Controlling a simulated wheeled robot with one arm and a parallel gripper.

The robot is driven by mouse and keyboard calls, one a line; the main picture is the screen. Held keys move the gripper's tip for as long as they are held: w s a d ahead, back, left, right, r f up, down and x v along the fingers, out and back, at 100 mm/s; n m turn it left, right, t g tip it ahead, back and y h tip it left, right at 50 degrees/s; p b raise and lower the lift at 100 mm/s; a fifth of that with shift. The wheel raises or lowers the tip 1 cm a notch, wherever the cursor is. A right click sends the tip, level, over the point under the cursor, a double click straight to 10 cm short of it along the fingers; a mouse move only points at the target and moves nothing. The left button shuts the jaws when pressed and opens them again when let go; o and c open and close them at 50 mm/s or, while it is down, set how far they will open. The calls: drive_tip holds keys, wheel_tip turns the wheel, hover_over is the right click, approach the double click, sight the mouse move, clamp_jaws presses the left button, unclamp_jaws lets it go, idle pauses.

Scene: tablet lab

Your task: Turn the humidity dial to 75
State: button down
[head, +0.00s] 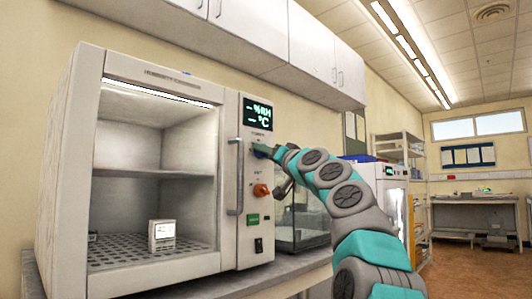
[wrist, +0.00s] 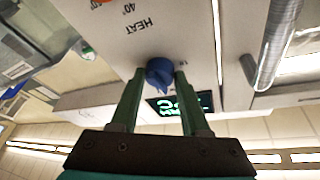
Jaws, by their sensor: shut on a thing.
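The humidity chamber's control panel (head: 257,225) is upright to the right of the open-fronted compartment. The blue dial (wrist: 160,70) is on this panel, next to the display; its scale marks are hidden or too small to read. My gripper (wrist: 161,78) is shut on the blue dial, one green finger on each side of it. In the head view my gripper (head: 264,150) covers most of the dial. The display (head: 258,114) shows dashes before %RH and °C, with no number.
An orange knob (head: 261,190) sits below, with upside-down HEAT lettering near it in the wrist view. A vertical door handle (head: 236,177) stands close left of the dial. A green button (head: 253,219) and black switch (head: 258,245) are lower. A small white device (head: 162,236) stands inside the chamber.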

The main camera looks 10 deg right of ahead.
drive_tip(key=shift+r, duration=0.1)
drive_tip(key=shift+s+r+m+g+h+p, duration=0.1)
drive_tip(key=shift+m+g+h+p, duration=0.5)
drive_tip(key=shift+m, duration=1.25)
drive_tip(key=shift+w+r+m+g+h+p, duration=0.15)
drive_tip(key=shift+m+h+p, duration=0.45)
drive_tip(key=shift+m+p, duration=1.05)
drive_tip(key=shift+s+m+g+h+p, duration=0.15)
drive_tip(key=shift+m+g+h+p, duration=0.35)
drive_tip(key=shift+m, duration=1.9)
drive_tip(key=shift+c, duration=1.9)
unclamp_jaws()
drive_tip(key=shift+a, duration=0.1)
drive_tip(key=shift+s, duration=0.1)
